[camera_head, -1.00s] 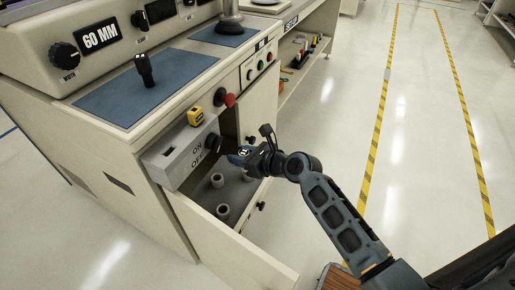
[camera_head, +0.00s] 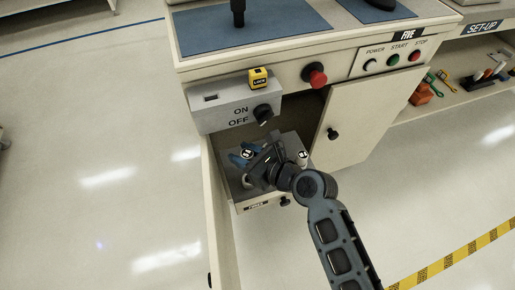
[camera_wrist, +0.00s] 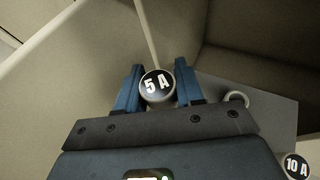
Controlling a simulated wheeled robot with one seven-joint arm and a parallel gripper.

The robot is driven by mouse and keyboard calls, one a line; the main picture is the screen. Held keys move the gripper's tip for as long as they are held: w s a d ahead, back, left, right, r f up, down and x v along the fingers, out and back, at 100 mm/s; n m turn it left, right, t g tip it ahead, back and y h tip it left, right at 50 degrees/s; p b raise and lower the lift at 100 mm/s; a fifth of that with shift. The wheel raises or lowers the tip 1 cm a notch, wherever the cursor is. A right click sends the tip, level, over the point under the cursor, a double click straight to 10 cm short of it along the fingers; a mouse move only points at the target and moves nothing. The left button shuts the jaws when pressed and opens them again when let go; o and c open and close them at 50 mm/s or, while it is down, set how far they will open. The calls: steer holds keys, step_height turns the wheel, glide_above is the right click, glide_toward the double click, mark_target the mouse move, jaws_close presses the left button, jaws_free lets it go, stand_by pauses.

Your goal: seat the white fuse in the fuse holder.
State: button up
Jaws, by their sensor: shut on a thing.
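The white fuse (camera_wrist: 157,86) has a pale rim and a black top marked "5 A". My gripper (camera_wrist: 158,78) is shut on it, with one blue finger on each side. In the head view my gripper (camera_head: 249,153) is over the grey shelf inside the open cabinet, below the ON/OFF box. A pale round holder (camera_wrist: 237,99) with an open top stands to the right of the fuse in the wrist view. The fuse's lower end is hidden, so I cannot tell whether it touches anything.
A second fuse, marked "10 A" (camera_wrist: 295,165), stands at lower right in the wrist view. The ON/OFF switch box (camera_head: 236,112) with its black knob hangs above the shelf. The cabinet door (camera_head: 362,120) stands open at the right. A yellow lock (camera_head: 259,78) sits above the box.

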steer(key=shift+r+p, duration=0.1)
steer(key=shift+p, duration=0.35)
steer(key=shift+f+b, duration=1.5)
steer(key=shift+f, duration=1.05)
steer(key=shift+p, duration=0.3)
steer(key=shift+f+b, duration=0.85)
steer(key=shift+f, duration=0.45)
steer(key=shift+f+b, duration=0.5)
steer(key=shift+f, duration=0.45)
steer(key=o, duration=1.1)
steer(key=shift+s, duration=0.1)
steer(key=shift+f, duration=0.1)
